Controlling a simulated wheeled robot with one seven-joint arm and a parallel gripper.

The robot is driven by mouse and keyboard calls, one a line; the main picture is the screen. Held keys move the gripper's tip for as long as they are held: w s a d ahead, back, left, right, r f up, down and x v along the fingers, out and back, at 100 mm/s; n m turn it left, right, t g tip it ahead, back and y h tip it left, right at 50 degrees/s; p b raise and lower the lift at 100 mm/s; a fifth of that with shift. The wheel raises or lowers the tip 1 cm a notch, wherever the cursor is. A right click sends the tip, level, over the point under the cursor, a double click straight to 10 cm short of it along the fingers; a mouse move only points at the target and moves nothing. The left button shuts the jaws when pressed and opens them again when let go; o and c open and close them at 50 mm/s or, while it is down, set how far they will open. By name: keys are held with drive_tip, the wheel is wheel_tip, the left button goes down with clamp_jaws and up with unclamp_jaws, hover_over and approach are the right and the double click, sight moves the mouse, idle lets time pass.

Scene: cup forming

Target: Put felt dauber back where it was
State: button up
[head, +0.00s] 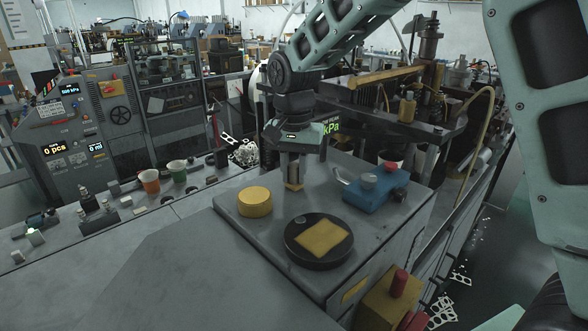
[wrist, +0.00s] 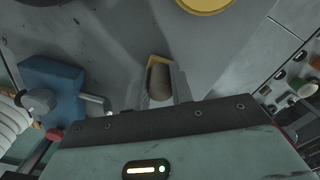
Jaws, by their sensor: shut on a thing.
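My gripper (head: 293,184) points down over the grey machine top and is shut on the felt dauber (head: 294,173). The dauber is a small tan piece, mostly covered by the fingers. In the wrist view, the dauber (wrist: 158,80) shows as a rounded brownish end with a yellow edge between the fingers. Its lower end is close to the grey top; I cannot tell whether it touches. A round yellow tin or pad (head: 255,202) lies to its left. A round black dish (head: 312,262) with a yellow pad (head: 323,237) on it lies nearer the front.
A blue fixture (head: 374,194) with a grey knob and lever stands right of my gripper. Left on the lower bench are an orange cup (head: 150,181), a green-rimmed cup (head: 177,170) and several small tools. A red-and-yellow control (head: 390,300) sits at the front. Machinery stands behind.

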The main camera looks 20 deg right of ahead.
sight(294, 165)
drive_tip(key=shift+f, duration=0.15)
drive_tip(key=o, duration=0.9)
drive_tip(key=shift+o, duration=0.2)
wheel_tip(294, 165, up, 12)
drive_tip(key=b, duration=0.2)
